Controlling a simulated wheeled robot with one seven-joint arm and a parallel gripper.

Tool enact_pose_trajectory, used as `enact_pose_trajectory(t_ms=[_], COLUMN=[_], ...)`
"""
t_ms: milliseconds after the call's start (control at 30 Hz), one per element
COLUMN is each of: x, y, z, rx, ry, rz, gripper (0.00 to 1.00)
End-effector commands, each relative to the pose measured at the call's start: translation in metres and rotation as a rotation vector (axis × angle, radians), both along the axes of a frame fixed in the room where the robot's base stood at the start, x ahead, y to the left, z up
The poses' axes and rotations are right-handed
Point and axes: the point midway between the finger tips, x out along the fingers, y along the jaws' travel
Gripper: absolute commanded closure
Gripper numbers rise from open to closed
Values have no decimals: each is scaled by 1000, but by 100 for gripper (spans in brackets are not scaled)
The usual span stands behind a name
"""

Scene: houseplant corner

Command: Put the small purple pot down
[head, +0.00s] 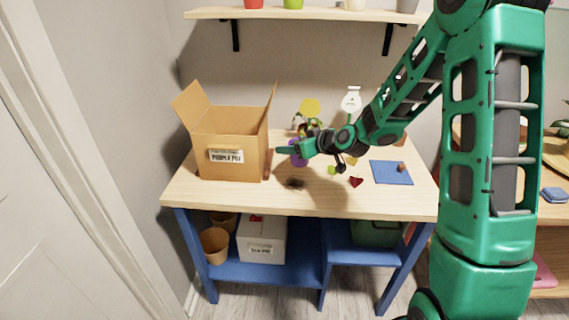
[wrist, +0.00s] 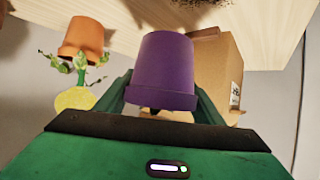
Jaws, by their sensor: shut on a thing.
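The small purple pot (wrist: 165,70) is held between the fingers of my gripper (head: 288,150). The wrist view is upside down, so the pot looks upright, with its rim near the palm side. In the head view the purple pot (head: 298,159) shows only partly behind my gripper. It seems to be above the wooden table (head: 330,203), just right of the cardboard box; the gap below it is hard to judge.
An open cardboard box (head: 232,138) with a label stands at the table's left. A blue mat (head: 392,177) lies at the right with a small brown thing on it. A dark patch (head: 295,183) and a red piece (head: 356,182) lie near the front. An orange potted plant (wrist: 82,38) stands nearby.

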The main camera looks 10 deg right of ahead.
Motion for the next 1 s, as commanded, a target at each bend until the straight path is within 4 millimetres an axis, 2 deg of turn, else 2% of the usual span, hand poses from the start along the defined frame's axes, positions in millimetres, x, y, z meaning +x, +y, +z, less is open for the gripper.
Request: enact_pose_trajectory(t_ms=[100,200,500,733,1000], x=[7,7,7,7,8], y=[26,21,21,21,25], z=[0,-19,-37,-65,-70], rx=[0,2,0,1,0], ry=[-2,4,1,3,0], rz=[5,-2,0,-1,0], gripper=[66,66,66,66,66])
